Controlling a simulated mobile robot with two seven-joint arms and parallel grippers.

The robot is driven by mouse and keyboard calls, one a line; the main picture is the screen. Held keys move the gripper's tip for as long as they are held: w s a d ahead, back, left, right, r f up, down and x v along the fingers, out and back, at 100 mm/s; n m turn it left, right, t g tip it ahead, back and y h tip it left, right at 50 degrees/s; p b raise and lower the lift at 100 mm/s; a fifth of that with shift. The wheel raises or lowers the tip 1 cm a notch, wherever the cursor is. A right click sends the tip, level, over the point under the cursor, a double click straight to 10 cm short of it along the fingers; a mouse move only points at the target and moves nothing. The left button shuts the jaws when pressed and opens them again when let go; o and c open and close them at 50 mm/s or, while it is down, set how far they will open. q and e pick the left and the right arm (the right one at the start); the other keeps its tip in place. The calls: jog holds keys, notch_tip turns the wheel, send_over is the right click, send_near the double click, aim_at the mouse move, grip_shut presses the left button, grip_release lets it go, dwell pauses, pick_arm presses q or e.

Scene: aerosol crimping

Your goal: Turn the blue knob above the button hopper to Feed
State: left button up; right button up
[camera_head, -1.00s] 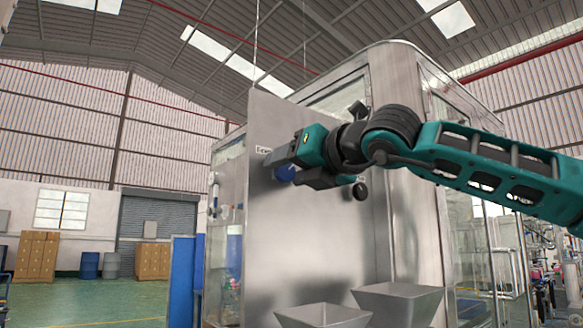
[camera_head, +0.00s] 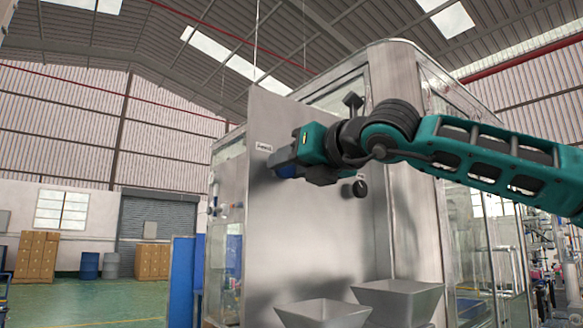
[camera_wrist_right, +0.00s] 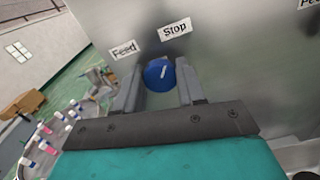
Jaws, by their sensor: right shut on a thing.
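The blue knob (camera_wrist_right: 159,75) sits on the metal panel, between the two fingers of my right gripper (camera_wrist_right: 160,84). Its white mark slants up and to the right, towards the "Stop" label (camera_wrist_right: 175,30). The "Feed" label (camera_wrist_right: 123,49) is up and left of the knob in the wrist view. In the head view my right gripper (camera_head: 285,165) is at the panel, shut on the knob, which is mostly hidden behind the fingers. My left gripper is not in view.
A black knob (camera_head: 360,188) is on the panel, right of and below my right gripper. Two metal hoppers, a left one (camera_head: 322,316) and a right one (camera_head: 398,300), stick out lower down. The panel (camera_head: 305,250) between them and my gripper is bare.

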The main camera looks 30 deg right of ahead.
jog(key=n+b, duration=0.1)
jog(key=n, duration=1.5)
jog(key=shift+a+f, duration=0.1)
jog(key=shift+a, duration=0.05)
dwell(0.5)
jog(key=o, duration=1.1)
jog(key=shift+c, duration=0.2)
jog(key=s+d+b, duration=0.1)
jog(key=s, duration=1.2)
jog(key=shift+b, duration=0.35)
